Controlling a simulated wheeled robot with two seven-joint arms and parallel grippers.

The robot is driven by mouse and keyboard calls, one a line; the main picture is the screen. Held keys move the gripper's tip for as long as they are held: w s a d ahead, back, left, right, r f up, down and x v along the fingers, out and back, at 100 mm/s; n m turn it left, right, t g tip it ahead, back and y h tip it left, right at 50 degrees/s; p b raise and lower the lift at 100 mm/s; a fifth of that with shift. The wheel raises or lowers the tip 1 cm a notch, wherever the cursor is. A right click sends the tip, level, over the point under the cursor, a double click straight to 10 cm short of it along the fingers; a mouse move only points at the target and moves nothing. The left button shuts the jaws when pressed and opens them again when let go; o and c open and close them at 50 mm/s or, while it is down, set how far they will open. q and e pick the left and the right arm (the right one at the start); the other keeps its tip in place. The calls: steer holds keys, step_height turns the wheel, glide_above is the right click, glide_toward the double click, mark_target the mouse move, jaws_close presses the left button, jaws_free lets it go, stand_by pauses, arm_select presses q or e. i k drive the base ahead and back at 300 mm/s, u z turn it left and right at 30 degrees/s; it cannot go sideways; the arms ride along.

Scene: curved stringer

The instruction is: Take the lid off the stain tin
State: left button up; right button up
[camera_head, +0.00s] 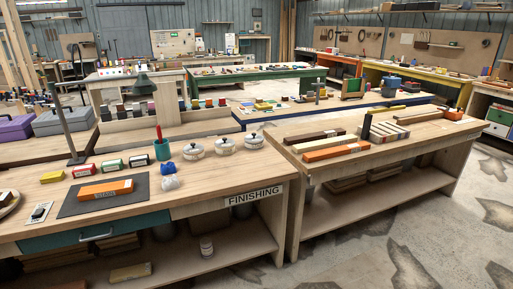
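Three small round pale tins stand in a row near the back right of the finishing bench: a left tin (193,151), a middle tin (226,147) and a right tin (254,141). Each looks closed, with a small dark knob on top. Their labels are too small to read, so I cannot tell which is the stain tin. Neither of my grippers is in view.
The finishing bench (225,178) also holds a teal cup (162,150), blue-and-white crumpled items (170,176), small coloured boxes (112,165) and an orange block (105,190) on a dark mat. Its front right is clear. Another bench (420,140) with wood strips adjoins it.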

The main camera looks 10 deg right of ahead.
mark_target(252, 137)
steer(key=z, duration=1.6)
steer(key=i, duration=2.75)
steer(key=u, duration=2.75)
